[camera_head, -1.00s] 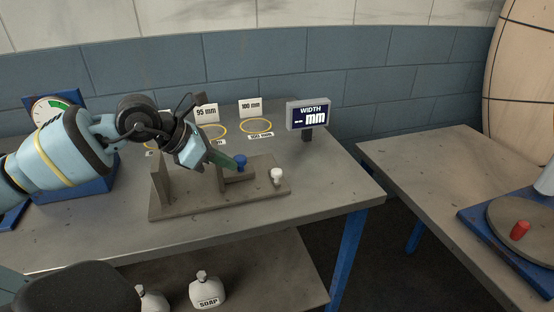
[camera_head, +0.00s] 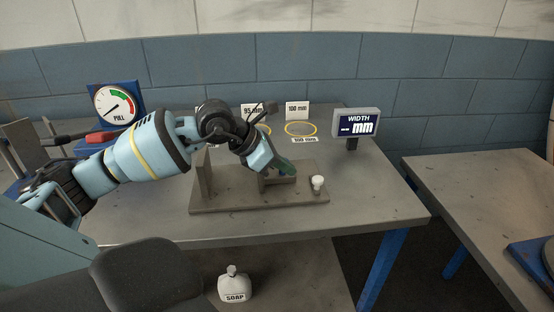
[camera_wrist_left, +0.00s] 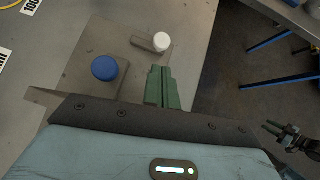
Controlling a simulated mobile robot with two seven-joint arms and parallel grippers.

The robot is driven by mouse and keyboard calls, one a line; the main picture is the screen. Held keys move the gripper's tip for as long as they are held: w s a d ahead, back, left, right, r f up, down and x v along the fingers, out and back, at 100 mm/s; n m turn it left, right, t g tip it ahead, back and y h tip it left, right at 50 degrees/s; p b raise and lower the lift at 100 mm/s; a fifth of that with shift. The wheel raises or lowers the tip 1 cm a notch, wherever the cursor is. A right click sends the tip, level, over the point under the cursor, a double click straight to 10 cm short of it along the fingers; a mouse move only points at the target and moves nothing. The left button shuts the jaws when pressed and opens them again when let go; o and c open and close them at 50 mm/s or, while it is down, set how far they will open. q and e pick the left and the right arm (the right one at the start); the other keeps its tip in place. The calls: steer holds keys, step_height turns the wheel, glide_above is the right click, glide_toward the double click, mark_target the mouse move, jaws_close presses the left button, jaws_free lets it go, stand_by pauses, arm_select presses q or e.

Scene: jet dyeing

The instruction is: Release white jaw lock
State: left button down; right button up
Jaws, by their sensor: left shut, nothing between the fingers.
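The white knob (camera_head: 317,182) stands upright at the right end of the grey jaw fixture (camera_head: 235,205) on the table. It also shows in the left wrist view (camera_wrist_left: 161,41), just beyond my fingertips. My left gripper (camera_head: 290,168) has its green fingers shut and empty, left of the white knob and apart from it in the head view. In the head view my gripper mostly hides the blue knob. A dark gripper-like part shows at the wrist view's right edge.
A width display (camera_head: 356,123) stands behind and to the right of the fixture. Yellow rings (camera_head: 300,129) with size cards lie behind it. A pull gauge (camera_head: 116,105) stands at the left. Table space right of the fixture is clear.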

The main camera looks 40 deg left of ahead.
mark_target(315, 185)
arm_select(q)
steer(key=x, duration=0.4)
steer(key=shift+w, duration=0.1)
steer(key=shift+x, duration=0.9)
arm_select(e)
steer(key=shift+w+r, duration=0.35)
steer(key=shift+d, duration=0.25)
arm_select(q)
steer(key=shift+d, duration=0.3)
steer(key=shift+n, duration=0.3)
arm_select(e)
steer(key=shift+w+d, duration=0.15)
steer(key=shift+d, duration=0.35)
